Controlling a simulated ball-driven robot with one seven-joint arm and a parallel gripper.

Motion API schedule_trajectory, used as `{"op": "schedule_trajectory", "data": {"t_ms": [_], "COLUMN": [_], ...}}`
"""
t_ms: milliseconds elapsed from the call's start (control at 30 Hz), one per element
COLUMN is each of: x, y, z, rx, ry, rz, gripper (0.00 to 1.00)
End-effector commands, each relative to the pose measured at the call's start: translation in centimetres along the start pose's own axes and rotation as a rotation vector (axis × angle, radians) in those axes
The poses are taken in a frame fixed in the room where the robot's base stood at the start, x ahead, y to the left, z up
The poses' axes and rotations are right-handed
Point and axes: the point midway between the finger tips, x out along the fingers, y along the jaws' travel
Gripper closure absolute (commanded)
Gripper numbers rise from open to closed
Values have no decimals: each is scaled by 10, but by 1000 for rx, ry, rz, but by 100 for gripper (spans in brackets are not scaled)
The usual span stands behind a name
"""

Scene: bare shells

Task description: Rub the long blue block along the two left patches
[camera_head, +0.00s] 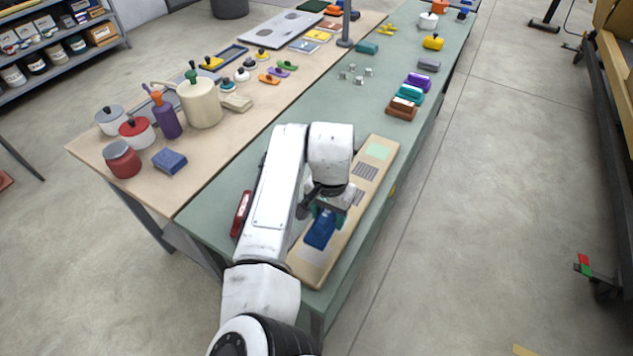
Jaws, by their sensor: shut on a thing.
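A long tan board (345,221) lies on the green bench top, running from near left to far right. It carries a pale green patch (378,151) at its far end, a grey striped patch (366,172) nearer, and another dark striped patch (357,196) partly behind my wrist. A pale grey patch (318,254) shows at the near end. My gripper (326,213) points down over the near half of the board, shut on the long blue block (320,232). Part of the block is hidden by the gripper. I cannot tell whether the block touches the board.
A red object (241,213) lies left of my arm on the green bench (296,105). Several coloured blocks, including a brown one (401,112), stand beyond the board near the right edge. A wooden table (245,120) with pots and tools adjoins on the left.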

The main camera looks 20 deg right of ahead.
Motion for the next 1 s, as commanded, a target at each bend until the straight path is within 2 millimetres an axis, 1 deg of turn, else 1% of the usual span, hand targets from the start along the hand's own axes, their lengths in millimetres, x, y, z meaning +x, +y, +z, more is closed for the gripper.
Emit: {"op": "schedule_trajectory", "data": {"t_ms": [33, 67, 267, 467, 800, 1000], "x": [-4, -4, 3, 19, 55, 64], "y": [-2, -3, -4, -4, -4, -4], "z": [1, 1, 1, 1, 1, 1], "rx": [20, 30, 47, 46, 46, 45], "ry": [0, 0, 0, 0, 0, 0], "rz": [1, 1, 1, 1, 0, 1], "gripper": [71, 71, 71, 71, 71, 71]}}
